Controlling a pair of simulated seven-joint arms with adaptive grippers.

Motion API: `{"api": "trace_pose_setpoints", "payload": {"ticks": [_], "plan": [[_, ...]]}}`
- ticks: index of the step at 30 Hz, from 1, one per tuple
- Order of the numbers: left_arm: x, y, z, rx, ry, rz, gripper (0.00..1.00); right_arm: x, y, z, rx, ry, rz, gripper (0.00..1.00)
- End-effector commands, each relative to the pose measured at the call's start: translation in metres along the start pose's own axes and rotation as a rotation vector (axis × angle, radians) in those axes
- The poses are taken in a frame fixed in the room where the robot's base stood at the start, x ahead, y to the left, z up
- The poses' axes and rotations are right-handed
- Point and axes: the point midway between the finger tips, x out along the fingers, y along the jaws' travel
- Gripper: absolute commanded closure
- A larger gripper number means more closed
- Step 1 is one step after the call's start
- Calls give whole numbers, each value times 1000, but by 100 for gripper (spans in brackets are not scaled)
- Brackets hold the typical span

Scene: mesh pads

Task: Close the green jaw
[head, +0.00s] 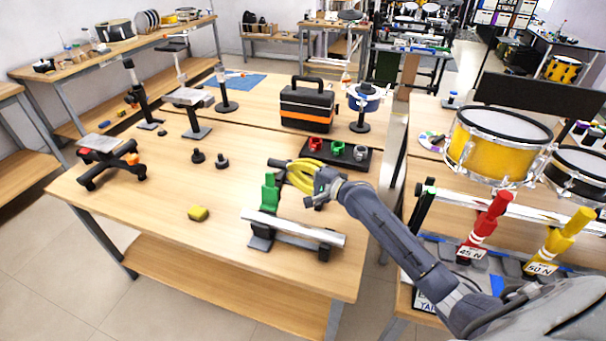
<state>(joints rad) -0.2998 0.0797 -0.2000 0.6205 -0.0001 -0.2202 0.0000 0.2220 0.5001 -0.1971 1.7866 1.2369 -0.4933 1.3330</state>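The green jaw (270,192) stands upright near the left end of a bar clamp with a silver bar (292,229), close to the table's front right. A dark block sits at the bar's right end. My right gripper (292,183) is above and just right of the green jaw, its dark fingertips spread apart. A curved yellow thing (302,172) shows between and behind the fingers; I cannot tell whether it is touched. No contact with the green jaw is clear. My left gripper is not in view.
A black rack (330,155) with red, green and grey pieces is behind my gripper. A black and orange toolbox (307,105) stands farther back. The front left table is mostly clear.

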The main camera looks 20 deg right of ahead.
Motion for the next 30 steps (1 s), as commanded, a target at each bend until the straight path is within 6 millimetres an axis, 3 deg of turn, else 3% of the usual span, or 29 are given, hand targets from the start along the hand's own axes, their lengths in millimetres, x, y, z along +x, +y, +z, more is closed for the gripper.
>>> {"api": "trace_pose_setpoints", "payload": {"ticks": [3, 9, 19, 30], "plan": [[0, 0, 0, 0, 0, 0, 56, 21, -1, 1, 1, -1, -1, 100], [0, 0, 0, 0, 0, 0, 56, 43, 0, 3, 2, -2, 0, 100], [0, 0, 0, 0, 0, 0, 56, 31, 0, 32, 1, -2, -1, 100], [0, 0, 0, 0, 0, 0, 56, 28, 0, 38, 0, 0, 1, 100]]}}
